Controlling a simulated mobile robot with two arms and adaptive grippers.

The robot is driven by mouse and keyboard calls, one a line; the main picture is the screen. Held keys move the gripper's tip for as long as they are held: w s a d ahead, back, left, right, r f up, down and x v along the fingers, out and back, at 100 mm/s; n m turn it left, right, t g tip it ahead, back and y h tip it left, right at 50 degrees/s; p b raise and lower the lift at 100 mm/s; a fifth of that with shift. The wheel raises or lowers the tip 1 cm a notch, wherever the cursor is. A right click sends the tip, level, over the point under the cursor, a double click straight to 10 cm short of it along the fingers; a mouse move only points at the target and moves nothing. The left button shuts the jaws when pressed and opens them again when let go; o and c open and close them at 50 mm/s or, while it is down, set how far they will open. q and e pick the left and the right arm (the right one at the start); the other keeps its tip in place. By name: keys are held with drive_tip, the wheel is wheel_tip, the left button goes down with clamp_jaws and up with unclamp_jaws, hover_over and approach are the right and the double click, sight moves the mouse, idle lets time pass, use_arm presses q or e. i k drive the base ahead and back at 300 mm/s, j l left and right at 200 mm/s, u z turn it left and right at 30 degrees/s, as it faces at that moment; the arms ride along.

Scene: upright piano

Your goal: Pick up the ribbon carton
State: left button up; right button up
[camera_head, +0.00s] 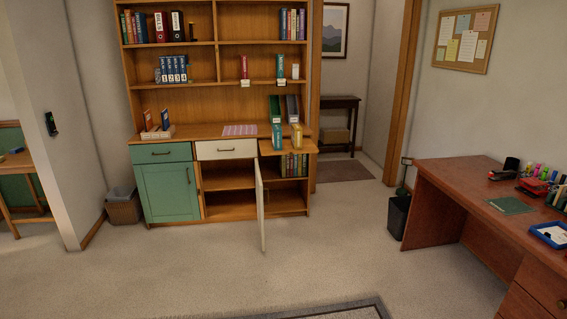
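I cannot make out a thing that is clearly the ribbon carton. A small open box (158,132) with upright booklets or files stands on the left of the bookcase counter. At this distance I cannot tell whether any of these is the carton. Neither of my grippers is in view.
The wooden bookcase (221,99) has one lower door (261,205) swung open into the room. A waste basket (123,207) stands left, a black bin (398,216) right. A desk (458,205) fills the right side. The carpet (240,270) between is clear.

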sight(296, 130)
drive_tip(key=i, duration=1.95)
